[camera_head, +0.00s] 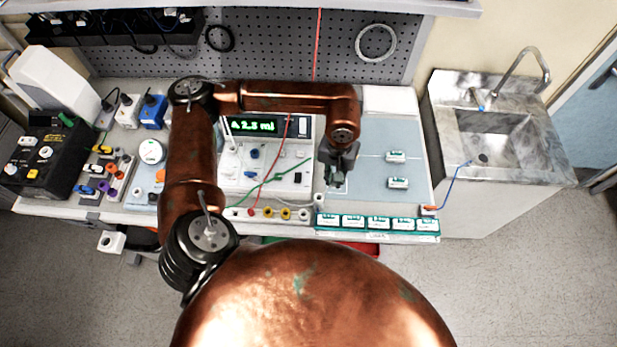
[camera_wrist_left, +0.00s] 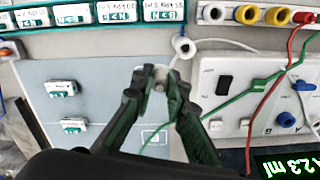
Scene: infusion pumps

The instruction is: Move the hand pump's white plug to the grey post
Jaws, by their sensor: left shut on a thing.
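My left gripper (camera_head: 338,180) hangs over the light blue mat, just right of the pump box with the lit display. In the wrist view its dark fingers (camera_wrist_left: 160,78) are shut on a small pale piece (camera_wrist_left: 172,83), which looks like the white plug; the fingers hide much of it. A white lead (camera_wrist_left: 225,42) runs from near the fingertips toward the box. A white ring-shaped piece with a dark hole (camera_wrist_left: 183,47) lies just beyond the fingertips. A pale grey-white post (camera_wrist_left: 212,13) ends the row beside yellow and red posts. My right gripper is not in view.
The pump box (camera_head: 255,165) carries red and green leads. A row of labelled white modules (camera_head: 375,223) lines the front edge. Two modules (camera_head: 396,156) (camera_head: 398,183) lie on the mat (camera_head: 380,130). A sink (camera_head: 490,130) stands at the right.

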